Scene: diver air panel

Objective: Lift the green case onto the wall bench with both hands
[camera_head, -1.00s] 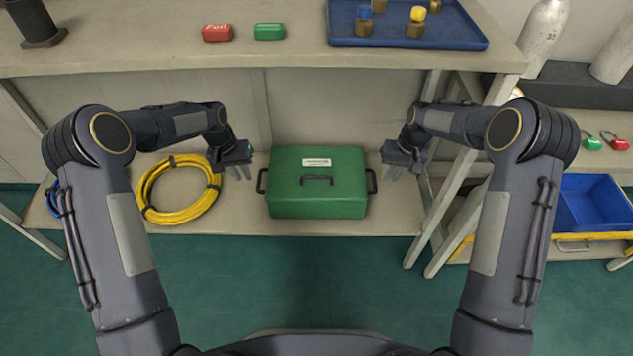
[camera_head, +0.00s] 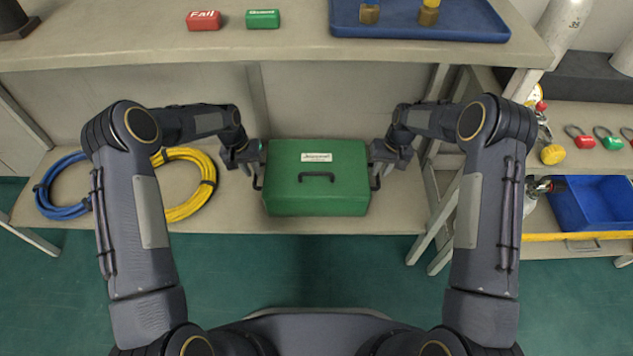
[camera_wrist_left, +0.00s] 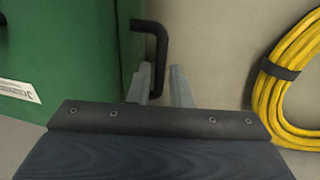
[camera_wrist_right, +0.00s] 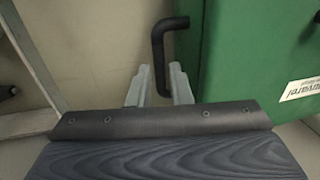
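The green case (camera_head: 317,178) sits closed and upright on the low shelf (camera_head: 300,222) under the wall bench (camera_head: 120,40). It has a black top handle and a black handle on each side. My left gripper (camera_head: 250,170) is at its left side; in the left wrist view the side handle (camera_wrist_left: 161,48) reaches between the two spread fingers (camera_wrist_left: 163,85). My right gripper (camera_head: 379,170) is at its right side; in the right wrist view that handle (camera_wrist_right: 158,50) reaches between its spread fingers (camera_wrist_right: 159,85). Neither gripper is closed on a handle.
A yellow hose coil (camera_head: 190,185) and a blue coil (camera_head: 62,190) lie left of the case. On the bench are red (camera_head: 203,21) and green (camera_head: 263,19) blocks and a blue tray (camera_head: 420,24). A blue bin (camera_head: 592,203) stands right. The bench's front middle is clear.

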